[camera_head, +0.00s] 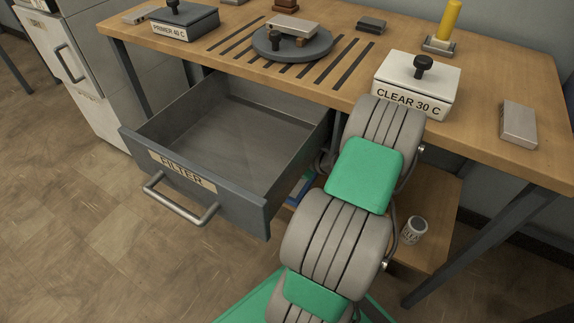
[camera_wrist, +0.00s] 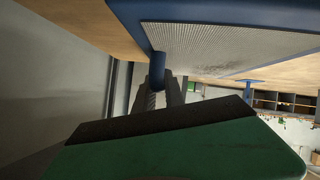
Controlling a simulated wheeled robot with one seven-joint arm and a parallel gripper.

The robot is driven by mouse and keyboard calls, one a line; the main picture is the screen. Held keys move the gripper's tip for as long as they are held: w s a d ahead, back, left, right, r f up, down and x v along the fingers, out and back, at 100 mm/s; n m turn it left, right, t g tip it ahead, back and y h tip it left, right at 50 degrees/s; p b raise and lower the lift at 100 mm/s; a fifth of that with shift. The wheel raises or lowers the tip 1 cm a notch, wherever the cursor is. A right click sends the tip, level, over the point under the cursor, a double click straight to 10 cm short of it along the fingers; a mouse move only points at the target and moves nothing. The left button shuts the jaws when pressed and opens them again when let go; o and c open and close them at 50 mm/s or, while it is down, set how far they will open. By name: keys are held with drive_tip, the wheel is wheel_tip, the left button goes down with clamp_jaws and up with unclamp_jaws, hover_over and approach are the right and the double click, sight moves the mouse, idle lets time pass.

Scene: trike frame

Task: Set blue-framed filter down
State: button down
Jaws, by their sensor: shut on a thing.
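The blue-framed filter (camera_wrist: 225,45) fills the top of the wrist view, with a pale ribbed mesh inside its blue frame. My gripper (camera_wrist: 158,84) is shut on a short blue post of the filter. In the head view a small blue piece (camera_head: 300,188), probably the filter, shows beside my arm, low behind the open drawer. My arm hides the rest of it and my gripper there. I cannot tell whether the filter touches a surface.
The drawer (camera_head: 195,180) labelled FILTER is pulled out and empty. A wooden lower shelf (camera_head: 440,225) carries a small labelled can (camera_head: 413,230). The bench top (camera_head: 345,97) above holds a round grey turntable (camera_head: 291,43) and a white CLEAR 30 C box (camera_head: 416,86).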

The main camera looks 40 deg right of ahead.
drive_tip(key=w+d+f+b, duration=0.1)
drive_tip(key=f, duration=0.1)
drive_tip(key=w+d+f+b, duration=0.1)
drive_tip(key=f, duration=0.1)
drive_tip(key=w+d+f+b, duration=0.1)
drive_tip(key=w+d+f, duration=0.1)
drive_tip(key=shift+w, duration=0.1)
drive_tip(key=f, duration=0.1)
drive_tip(key=f+b, duration=0.2)
drive_tip(key=shift+w+d+f, duration=0.25)
drive_tip(key=shift+d+f, duration=0.05)
drive_tip(key=shift+f, duration=0.1)
drive_tip(key=shift+r, duration=0.1)
drive_tip(key=c, duration=1.4)
unclamp_jaws()
